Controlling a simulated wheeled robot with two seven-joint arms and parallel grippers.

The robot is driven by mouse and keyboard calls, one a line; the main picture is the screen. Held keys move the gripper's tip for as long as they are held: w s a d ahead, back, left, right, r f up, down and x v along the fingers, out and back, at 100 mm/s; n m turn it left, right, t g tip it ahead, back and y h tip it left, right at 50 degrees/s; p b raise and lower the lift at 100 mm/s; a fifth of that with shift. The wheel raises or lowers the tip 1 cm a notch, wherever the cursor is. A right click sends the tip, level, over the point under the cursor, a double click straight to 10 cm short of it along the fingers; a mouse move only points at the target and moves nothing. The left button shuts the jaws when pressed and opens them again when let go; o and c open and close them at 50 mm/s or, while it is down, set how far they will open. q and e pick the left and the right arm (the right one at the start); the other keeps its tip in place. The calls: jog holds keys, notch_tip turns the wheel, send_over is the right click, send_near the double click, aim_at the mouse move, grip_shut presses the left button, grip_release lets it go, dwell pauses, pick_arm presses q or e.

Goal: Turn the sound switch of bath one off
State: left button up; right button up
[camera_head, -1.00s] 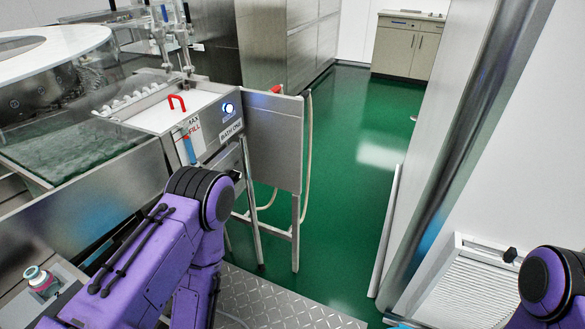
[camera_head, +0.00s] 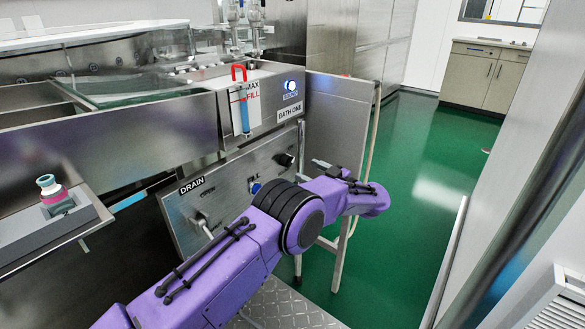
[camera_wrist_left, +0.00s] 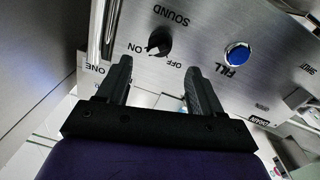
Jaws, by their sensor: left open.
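The sound switch is a black knob (camera_wrist_left: 160,41) on the steel bath one panel (camera_wrist_left: 200,25). It appears upside down in the left wrist view, between the words SOUND, ON and OFF. Its mark appears to point toward ON. In the head view the knob (camera_head: 285,159) sits at the panel's upper right. The round sound light (camera_head: 291,86) above the BATH ONE label glows blue-white. My left gripper (camera_wrist_left: 158,66) is open and empty, its fingertips apart on either side below the knob; contact is not seen. In the head view my left gripper (camera_head: 322,168) is partly hidden.
A blue FILL button (camera_wrist_left: 237,54) is beside the knob. A DRAIN handle (camera_head: 204,224) is at the panel's left. A red hook (camera_head: 239,72) hangs on the bath's rim. A steel side plate (camera_head: 337,125) stands right of the panel. Green floor lies free beyond.

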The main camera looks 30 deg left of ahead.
aim_at(291, 163)
pick_arm(q)
jog(key=a, duration=0.5)
jog(key=w+a, duration=0.1)
jog(key=a, duration=0.1)
jog(key=shift+w+a, duration=0.1)
jog(key=shift+a, duration=0.15)
